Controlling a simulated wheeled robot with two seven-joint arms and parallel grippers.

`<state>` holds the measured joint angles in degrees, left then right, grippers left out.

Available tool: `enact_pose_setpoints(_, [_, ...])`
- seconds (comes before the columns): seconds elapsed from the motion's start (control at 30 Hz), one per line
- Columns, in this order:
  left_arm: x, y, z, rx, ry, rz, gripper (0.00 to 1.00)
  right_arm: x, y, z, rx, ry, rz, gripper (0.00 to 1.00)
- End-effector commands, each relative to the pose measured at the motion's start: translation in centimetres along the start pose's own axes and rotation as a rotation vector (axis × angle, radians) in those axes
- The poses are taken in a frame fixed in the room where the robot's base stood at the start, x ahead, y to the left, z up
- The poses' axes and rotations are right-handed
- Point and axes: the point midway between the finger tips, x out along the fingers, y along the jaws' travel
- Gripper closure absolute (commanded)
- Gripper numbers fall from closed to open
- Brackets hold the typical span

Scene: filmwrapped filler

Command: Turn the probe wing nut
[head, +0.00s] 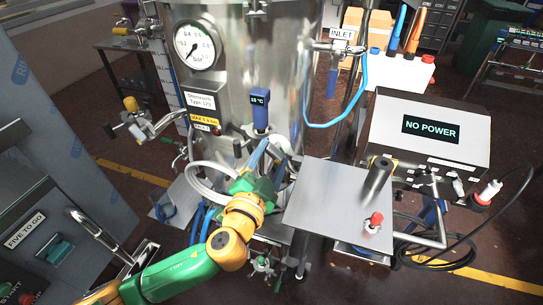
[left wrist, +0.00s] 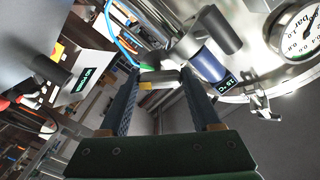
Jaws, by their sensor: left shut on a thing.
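The probe is a blue unit with a small temperature display (head: 260,108) on the front of the steel vessel; it also shows in the left wrist view (left wrist: 212,68). My left gripper (head: 267,153) reaches up to the vessel front, below the probe. In the left wrist view its two fingers (left wrist: 160,80) are shut on a short grey metal piece with a yellow patch, probably the wing nut (left wrist: 163,76). In the head view my gripper hides this piece, so its turn angle cannot be told. My right gripper is not in view.
A pressure gauge (head: 194,46) sits on the vessel (head: 285,60). A pale hose (head: 205,180) loops beside my left gripper. A steel plate (head: 325,200) stands to the right, before a box reading NO POWER (head: 430,128). A cabinet (head: 40,235) stands at left.

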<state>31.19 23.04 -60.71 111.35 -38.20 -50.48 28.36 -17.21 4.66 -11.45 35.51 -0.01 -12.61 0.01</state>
Motion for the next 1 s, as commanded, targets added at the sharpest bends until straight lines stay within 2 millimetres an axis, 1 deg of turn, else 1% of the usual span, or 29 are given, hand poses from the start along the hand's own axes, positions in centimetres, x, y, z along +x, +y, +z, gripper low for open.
enact_pose_setpoints(0.2, [-0.01, -0.04, -0.09, 0.143, 0.0, 0.001, 0.91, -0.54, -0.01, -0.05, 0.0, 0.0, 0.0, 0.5])
enact_pose_setpoints(0.43, [-0.01, -0.01, -0.09, 0.249, 0.0, 0.001, 0.91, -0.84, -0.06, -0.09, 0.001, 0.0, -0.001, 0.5])
enact_pose_setpoints(0.67, [-0.01, 0.05, -0.07, 0.296, 0.002, 0.002, 0.91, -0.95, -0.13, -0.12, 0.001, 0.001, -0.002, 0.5])
enact_pose_setpoints(1.0, [-0.01, 0.07, -0.06, 0.303, 0.002, 0.002, 0.91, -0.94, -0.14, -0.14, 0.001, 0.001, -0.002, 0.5])
